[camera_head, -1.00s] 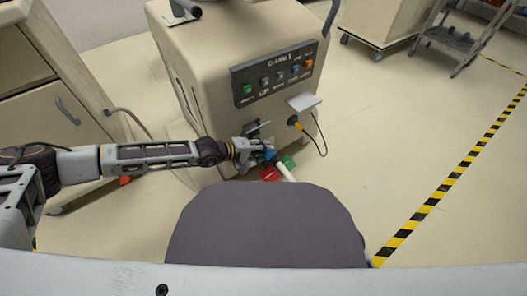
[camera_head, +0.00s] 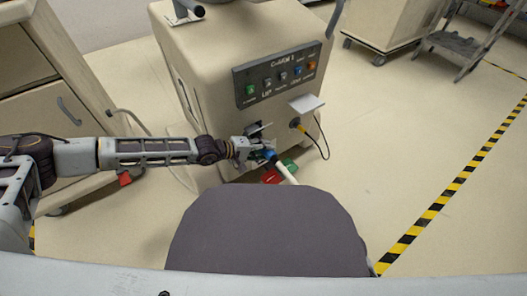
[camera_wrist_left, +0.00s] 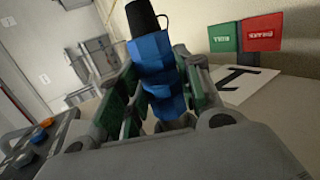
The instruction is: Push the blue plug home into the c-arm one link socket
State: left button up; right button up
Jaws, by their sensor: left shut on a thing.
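The blue plug (camera_wrist_left: 158,75) stands between the green-lined fingers of my left gripper (camera_wrist_left: 150,100) in the left wrist view, with its black end toward the top. In the head view the left gripper (camera_head: 257,147) is low at the front of the beige cart (camera_head: 215,50) labelled C-ARM 1, shut on the blue plug (camera_head: 269,154). A white rod-like piece (camera_head: 286,173) extends from beside the plug toward the lower right. The socket cannot be made out; the gripper and plug cover that part of the cart front. My right gripper is not in view.
A dark control panel (camera_head: 280,75) with coloured buttons is above. Open floor lies right.

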pick_arm(q)
jog(key=shift+w+a, duration=0.25)
jog(key=shift+w, duration=0.25)
dwell(0.4)
jog(key=shift+w+a, duration=0.5)
dwell(0.4)
jog(key=o, duration=1.2)
jog(key=shift+r, duration=0.1)
jog(key=shift+a+r, duration=0.1)
jog(key=shift+f+v, duration=0.2)
jog(key=shift+v, duration=5.65)
